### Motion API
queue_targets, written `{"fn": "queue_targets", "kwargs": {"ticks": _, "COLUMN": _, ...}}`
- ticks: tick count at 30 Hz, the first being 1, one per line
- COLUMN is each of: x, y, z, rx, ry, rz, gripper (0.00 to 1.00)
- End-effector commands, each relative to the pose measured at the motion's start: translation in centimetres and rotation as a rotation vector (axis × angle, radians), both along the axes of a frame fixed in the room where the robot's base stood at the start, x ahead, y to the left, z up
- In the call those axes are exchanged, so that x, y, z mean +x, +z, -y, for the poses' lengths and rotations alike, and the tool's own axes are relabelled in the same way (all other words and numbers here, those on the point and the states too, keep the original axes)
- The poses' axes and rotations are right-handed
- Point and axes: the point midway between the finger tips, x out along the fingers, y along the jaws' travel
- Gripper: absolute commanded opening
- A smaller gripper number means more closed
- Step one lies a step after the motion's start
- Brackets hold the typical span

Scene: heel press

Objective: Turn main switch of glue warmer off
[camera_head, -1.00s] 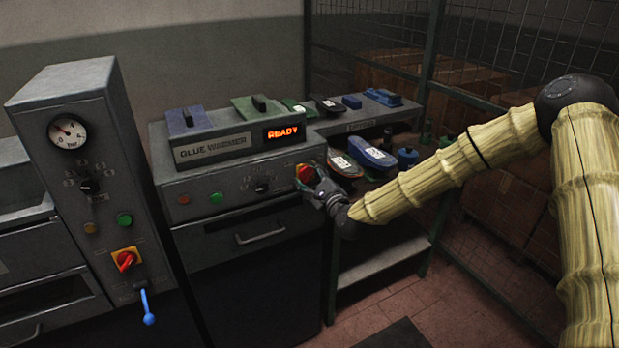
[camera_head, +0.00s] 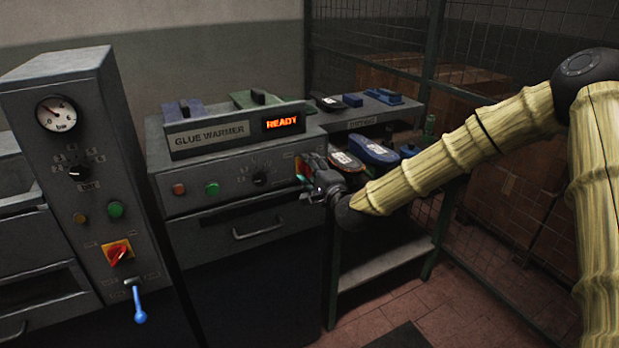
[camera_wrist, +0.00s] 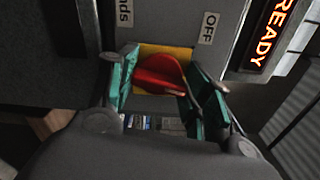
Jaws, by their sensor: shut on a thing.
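The glue warmer (camera_head: 240,180) is a grey cabinet with a lit orange READY display (camera_head: 284,123). Its main switch (camera_wrist: 160,74) is a red knob on a yellow plate, also partly seen at the panel's right end in the head view (camera_head: 299,169). My gripper (camera_head: 309,177) is at the switch and covers much of it there. In the wrist view, the green fingers of my gripper (camera_wrist: 164,80) stand on either side of the red knob and are shut on it. An OFF label (camera_wrist: 208,28) sits beside the yellow plate.
A similar red-on-yellow switch (camera_head: 118,253) and a blue-handled lever (camera_head: 140,305) are on the machine at left. A shelf (camera_head: 365,120) with shoe parts stands right of the warmer. A mesh fence (camera_head: 500,50) closes off the right side.

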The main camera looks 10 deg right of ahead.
Motion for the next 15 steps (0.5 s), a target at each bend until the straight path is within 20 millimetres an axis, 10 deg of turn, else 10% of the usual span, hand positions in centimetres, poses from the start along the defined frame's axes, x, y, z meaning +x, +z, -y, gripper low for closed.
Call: {"fn": "queue_targets", "kwargs": {"ticks": 15, "x": -0.03, "y": -0.43, "z": -0.07, "rx": -0.470, "ry": 0.001, "rz": 0.152, "gripper": 0.26}}
